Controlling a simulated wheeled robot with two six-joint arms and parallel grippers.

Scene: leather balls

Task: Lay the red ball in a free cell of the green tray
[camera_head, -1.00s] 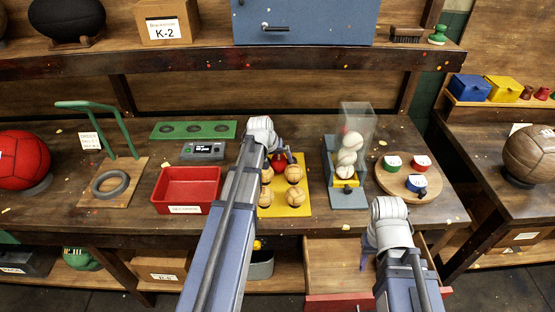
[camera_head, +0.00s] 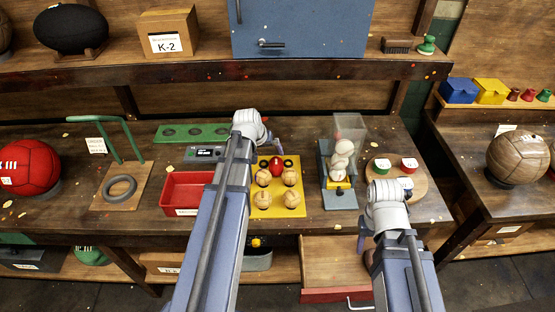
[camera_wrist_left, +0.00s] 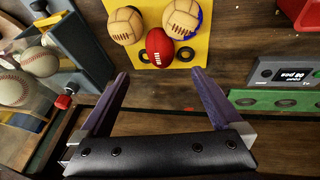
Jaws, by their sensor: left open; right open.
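The small red oval ball (camera_head: 277,166) lies on the yellow tray (camera_head: 262,212) among several tan balls. It also shows in the left wrist view (camera_wrist_left: 159,47), just beyond my fingertips. The green tray (camera_head: 226,128) lies at the back of the bench, with dark round cells that look empty. Part of it shows in the left wrist view (camera_wrist_left: 244,93). My left gripper (camera_wrist_left: 160,75) is open and empty, apart from the red ball. In the head view its fingers are mostly hidden behind my arm. My right gripper (camera_head: 370,257) is open, low over the drawer, largely hidden by its arm.
A red bin (camera_head: 185,190) and a grey display box (camera_head: 204,153) stand left of my left arm. A clear-topped dispenser with white balls (camera_head: 341,163) stands right of the yellow tray. A drawer (camera_head: 335,268) is pulled out below. A large red ball (camera_head: 28,167) sits far left.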

